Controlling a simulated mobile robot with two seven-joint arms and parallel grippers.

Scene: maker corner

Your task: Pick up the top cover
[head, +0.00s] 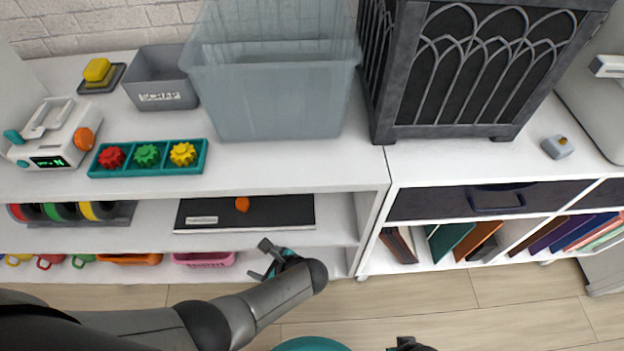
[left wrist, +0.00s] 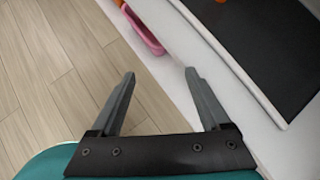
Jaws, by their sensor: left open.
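A flat black panel (head: 262,212) with a pale label and an orange knob lies on the shelf under the left worktop; I take it to be the top cover. Part of it shows at the upper right of the left wrist view (left wrist: 262,35). My left gripper (head: 266,262) is in front of the shelf, below and apart from the panel. In the left wrist view its two fingers (left wrist: 160,82) are spread with nothing between them. A small dark piece at the bottom edge of the head view may be my right gripper (head: 408,344); its jaws cannot be made out.
Above the shelf, the worktop holds a teal tray (head: 112,171) of colored gears, a grey scrap bin (head: 160,97) and a large translucent bin (head: 278,105). Filament spools (head: 72,212) sit left of the panel. A pink bin (head: 204,259) is below. Open floor lies in front.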

